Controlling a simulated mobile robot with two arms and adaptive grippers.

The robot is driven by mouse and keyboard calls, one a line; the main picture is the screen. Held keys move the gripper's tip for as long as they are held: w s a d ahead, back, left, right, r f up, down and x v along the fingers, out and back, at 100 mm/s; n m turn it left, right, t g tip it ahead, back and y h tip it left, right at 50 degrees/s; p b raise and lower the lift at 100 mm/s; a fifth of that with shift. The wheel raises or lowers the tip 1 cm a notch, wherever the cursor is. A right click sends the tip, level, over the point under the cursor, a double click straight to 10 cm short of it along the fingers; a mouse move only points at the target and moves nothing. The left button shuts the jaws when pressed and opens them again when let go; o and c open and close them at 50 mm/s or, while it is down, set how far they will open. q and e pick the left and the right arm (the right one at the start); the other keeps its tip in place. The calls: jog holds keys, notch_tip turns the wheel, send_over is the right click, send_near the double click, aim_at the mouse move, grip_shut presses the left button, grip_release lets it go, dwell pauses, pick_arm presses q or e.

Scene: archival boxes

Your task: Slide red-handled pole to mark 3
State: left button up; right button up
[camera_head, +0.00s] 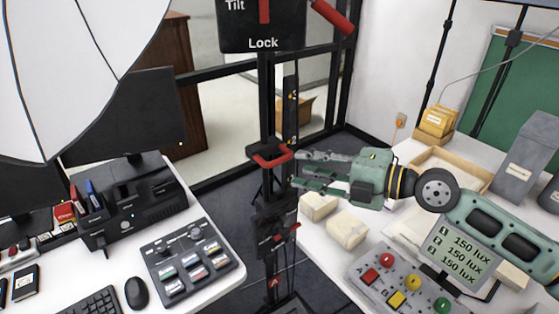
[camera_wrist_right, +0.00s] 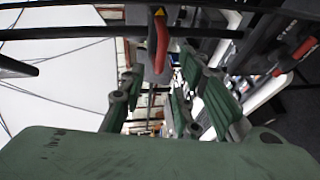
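A black upright pole (camera_head: 266,105) stands in the middle of the head view, with a red handle (camera_head: 270,158) on a collar around it. The handle also shows in the right wrist view (camera_wrist_right: 161,42), beyond my fingers. A narrow black strip (camera_head: 291,95) with small yellow marks stands beside the pole; its marks are too small to read. My right gripper (camera_head: 299,169) comes in from the right, fingers pointing left at the handle. It is open, its fingers apart with nothing seen between them. I cannot tell whether a fingertip touches the handle. My left gripper is out of view.
A black "Tilt / Lock" head (camera_head: 262,25) with another red handle (camera_head: 332,16) tops the pole. Lower red levers (camera_head: 294,227) sit beneath. A left desk holds a control panel (camera_head: 185,263); a right table holds pale blocks (camera_head: 347,229) and a button box (camera_head: 395,285).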

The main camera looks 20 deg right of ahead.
aim_at(282, 161)
jog(key=p+x, duration=0.5)
jog(key=x, duration=0.2)
jog(key=shift+d+r, duration=0.1)
jog(key=shift+d, duration=0.05)
jog(key=shift+w+a+f, duration=0.25)
jog(key=shift+w+f, duration=0.05)
jog(key=shift+w, duration=0.05)
grip_shut()
